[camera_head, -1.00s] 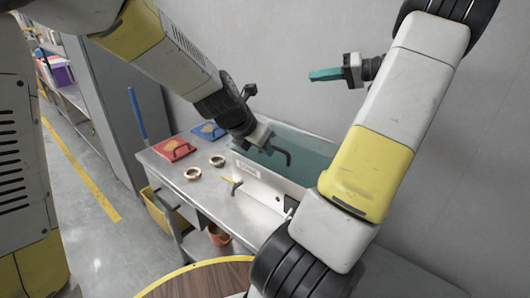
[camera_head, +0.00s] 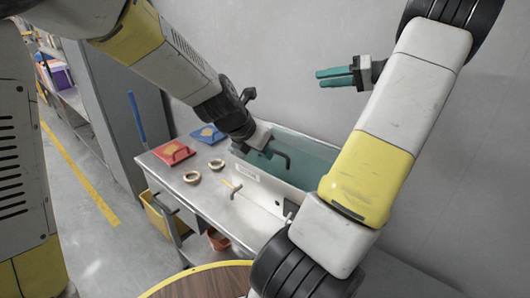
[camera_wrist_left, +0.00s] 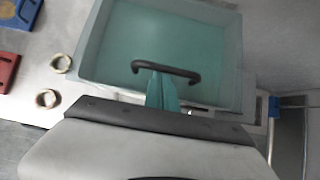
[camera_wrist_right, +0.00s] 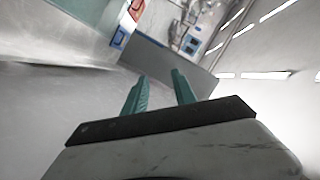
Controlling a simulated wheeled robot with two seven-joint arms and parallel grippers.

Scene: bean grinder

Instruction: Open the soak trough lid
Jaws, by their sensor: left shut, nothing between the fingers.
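The soak trough (camera_head: 270,181) stands against the wall on the bench, with a pale wall and a teal top. A dark bar handle (camera_head: 284,161) sits on the teal, see-through-looking top, and it also shows in the left wrist view (camera_wrist_left: 180,68). I cannot clearly separate the lid from what lies under it. My left gripper (camera_wrist_left: 158,76) is shut, with its teal fingers at the handle's left part; they do not grip it. The head view hides these fingertips. My right gripper (camera_head: 318,78) is open and empty, raised by the wall; its parted fingers show in the right wrist view (camera_wrist_right: 158,80).
Red (camera_head: 174,153) and blue (camera_head: 208,134) boards lie on the bench left of the trough, near two small rings (camera_head: 192,177). A round wooden table (camera_head: 205,282) is in the foreground. My right arm covers the trough's right end.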

